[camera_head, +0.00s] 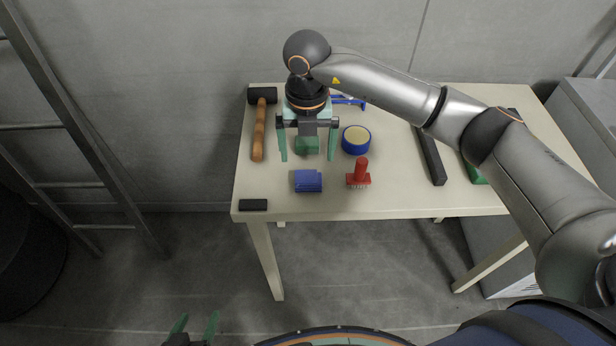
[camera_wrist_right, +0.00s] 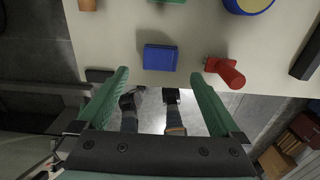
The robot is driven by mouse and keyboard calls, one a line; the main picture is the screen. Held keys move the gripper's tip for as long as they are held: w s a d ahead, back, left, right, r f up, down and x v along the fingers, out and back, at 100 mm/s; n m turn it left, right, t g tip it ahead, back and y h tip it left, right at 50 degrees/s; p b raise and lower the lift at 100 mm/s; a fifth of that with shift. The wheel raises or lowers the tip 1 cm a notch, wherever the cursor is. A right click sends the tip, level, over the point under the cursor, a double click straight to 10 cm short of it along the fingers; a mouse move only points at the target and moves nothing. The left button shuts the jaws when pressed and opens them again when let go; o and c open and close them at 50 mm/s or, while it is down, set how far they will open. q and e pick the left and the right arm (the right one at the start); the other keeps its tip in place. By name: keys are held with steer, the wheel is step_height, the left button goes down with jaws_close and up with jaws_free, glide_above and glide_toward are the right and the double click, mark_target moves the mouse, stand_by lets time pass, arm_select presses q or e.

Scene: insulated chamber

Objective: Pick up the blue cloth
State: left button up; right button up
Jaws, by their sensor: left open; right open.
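The blue cloth (camera_head: 308,181) is a small folded square lying on the table near its front edge. It also shows in the right wrist view (camera_wrist_right: 160,58), ahead of and between the open fingers. My right gripper (camera_head: 307,158) is open and empty above the table, behind the cloth in the head view and apart from it. In the right wrist view its green fingers (camera_wrist_right: 160,95) are spread wide. My left gripper (camera_head: 196,325) is open at the bottom of the head view, low and away from the table.
On the table (camera_head: 265,190), a red brush (camera_head: 359,174) stands right of the cloth. A blue-rimmed round tin (camera_head: 356,140), a mallet (camera_head: 259,130), a green block (camera_head: 307,145), a small black block (camera_head: 253,204) and a long black bar (camera_head: 431,160) lie around. A ladder (camera_head: 75,120) stands left.

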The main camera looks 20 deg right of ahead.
mark_target(308, 177)
step_height(308, 177, down, 3)
steer(key=shift+a+f, duration=0.1)
steer(key=f, duration=0.1)
steer(key=f+p, duration=0.1)
steer(key=f, duration=0.2)
steer(key=shift+s, duration=0.3)
steer(key=shift+f, duration=0.65)
steer(key=c, duration=1.3)
steer(key=shift+w+r, duration=0.1)
